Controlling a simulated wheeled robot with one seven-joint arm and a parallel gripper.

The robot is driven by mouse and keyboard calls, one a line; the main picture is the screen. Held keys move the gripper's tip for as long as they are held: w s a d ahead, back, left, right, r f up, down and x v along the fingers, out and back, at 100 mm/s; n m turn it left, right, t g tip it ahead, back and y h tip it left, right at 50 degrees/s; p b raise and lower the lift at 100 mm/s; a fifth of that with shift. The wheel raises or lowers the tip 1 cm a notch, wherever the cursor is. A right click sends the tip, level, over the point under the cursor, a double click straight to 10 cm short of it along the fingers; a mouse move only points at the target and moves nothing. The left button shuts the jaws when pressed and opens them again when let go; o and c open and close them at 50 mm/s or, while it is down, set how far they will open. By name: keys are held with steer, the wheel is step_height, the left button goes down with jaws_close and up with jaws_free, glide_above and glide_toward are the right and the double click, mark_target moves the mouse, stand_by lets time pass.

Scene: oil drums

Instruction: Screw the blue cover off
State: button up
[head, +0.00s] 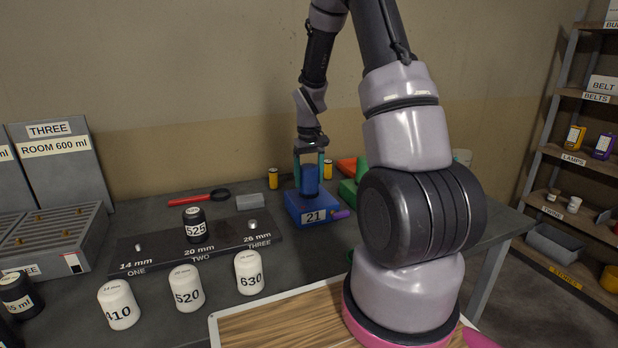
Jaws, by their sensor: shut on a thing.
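The blue cover (310,181) is an upright blue cylinder standing over a blue block (305,211) labelled 21, at the back middle of the table. My gripper (310,168) points down from above, with one finger on each side of the cover, and is shut on it. The cover appears to be at the top of the block; I cannot tell whether there is a gap between them. Any thread is hidden.
Green and orange pieces (348,190) lie close to the right of the block. Yellow cylinders (273,178) stand behind. White containers (187,288) stand in front.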

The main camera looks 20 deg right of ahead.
steer(key=n, duration=0.3)
steer(key=shift+s+f+n, duration=0.1)
steer(key=shift+s+n, duration=0.1)
steer(key=shift+n, duration=0.2)
steer(key=o, duration=1.4)
steer(key=shift+o, duration=0.2)
steer(key=m, duration=0.6)
steer(key=shift+w+a, duration=0.1)
steer(key=shift+w, duration=0.05)
steer(key=m, duration=0.6)
steer(key=shift+w+m, duration=0.1)
steer(key=shift+m, duration=0.2)
steer(key=m, duration=0.6)
steer(key=shift+m, duration=0.3)
steer(key=m, duration=0.6)
steer(key=shift+w, duration=0.1)
jaws_close()
steer(key=n, duration=0.3)
steer(key=shift+r, duration=0.25)
